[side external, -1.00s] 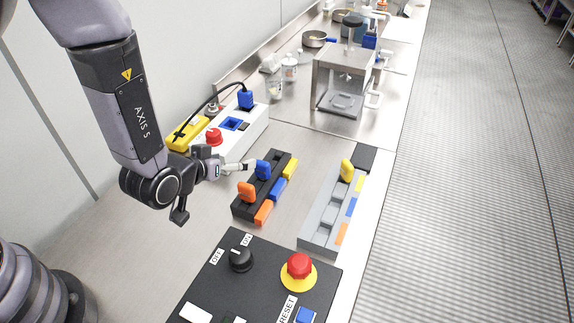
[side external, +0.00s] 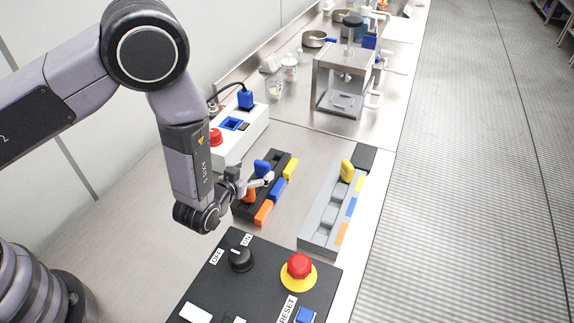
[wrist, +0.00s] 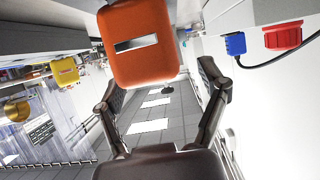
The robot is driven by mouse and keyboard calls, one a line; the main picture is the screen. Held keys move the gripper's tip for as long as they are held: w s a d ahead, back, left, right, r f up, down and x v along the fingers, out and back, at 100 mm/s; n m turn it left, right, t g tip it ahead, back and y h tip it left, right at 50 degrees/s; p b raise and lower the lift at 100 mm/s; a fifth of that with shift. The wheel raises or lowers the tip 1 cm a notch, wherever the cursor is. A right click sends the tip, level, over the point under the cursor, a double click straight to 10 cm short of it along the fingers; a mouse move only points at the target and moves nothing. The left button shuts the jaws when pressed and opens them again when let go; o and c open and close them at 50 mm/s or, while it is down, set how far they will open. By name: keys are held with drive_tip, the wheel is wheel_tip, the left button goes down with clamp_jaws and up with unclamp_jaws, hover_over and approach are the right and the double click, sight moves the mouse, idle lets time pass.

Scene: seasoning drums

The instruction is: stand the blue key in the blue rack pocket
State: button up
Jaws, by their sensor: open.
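The blue key (side external: 262,167) stands upright in the black rack (side external: 240,209), behind the orange key (side external: 248,195). The grey rack (side external: 318,237) to the right has a blue mark (side external: 351,207) beside its middle pocket, which looks empty. A yellow key (side external: 347,171) stands at its far end. My gripper (side external: 260,184) is open, low at the black rack by the orange key. In the wrist view the orange key (wrist: 138,45) fills the space ahead between my open fingers (wrist: 160,75); contact cannot be told. The blue key cannot be made out there.
A black control panel (side external: 213,262) with a red button (side external: 299,266) lies in front. A white box (side external: 252,127) with a blue plug (side external: 246,98) stands behind left. A metal press stand (side external: 341,75) is at the back. Bare bench lies between the racks.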

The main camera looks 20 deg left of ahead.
sight(260, 166)
drive_tip(key=x, duration=0.4)
drive_tip(key=shift+w+f, duration=0.1)
drive_tip(key=shift+w, duration=0.1)
drive_tip(key=shift+c, duration=0.4)
drive_tip(key=c, duration=1.1)
wheel_tip(260, 166, up, 8)
drive_tip(key=shift+r, duration=0.1)
drive_tip(key=shift+w+d+r+m+h, duration=0.2)
drive_tip(key=shift+d+r+m+h, duration=0.15)
drive_tip(key=shift+d+r, duration=0.45)
drive_tip(key=d+m+g+h, duration=0.1)
drive_tip(key=d+m+h, duration=0.1)
drive_tip(key=d, duration=0.3)
drive_tip(key=d+m+g+h, duration=0.1)
drive_tip(key=d+m+h, duration=0.2)
drive_tip(key=d, duration=0.3)
drive_tip(key=d+m+g+h, duration=0.2)
drive_tip(key=d+m+h, duration=0.1)
drive_tip(key=d+h, duration=0.1)
drive_tip(key=shift+s+d+f, duration=0.2)
drive_tip(key=shift+d+f, duration=0.15)
drive_tip(key=shift+d, duration=0.4)
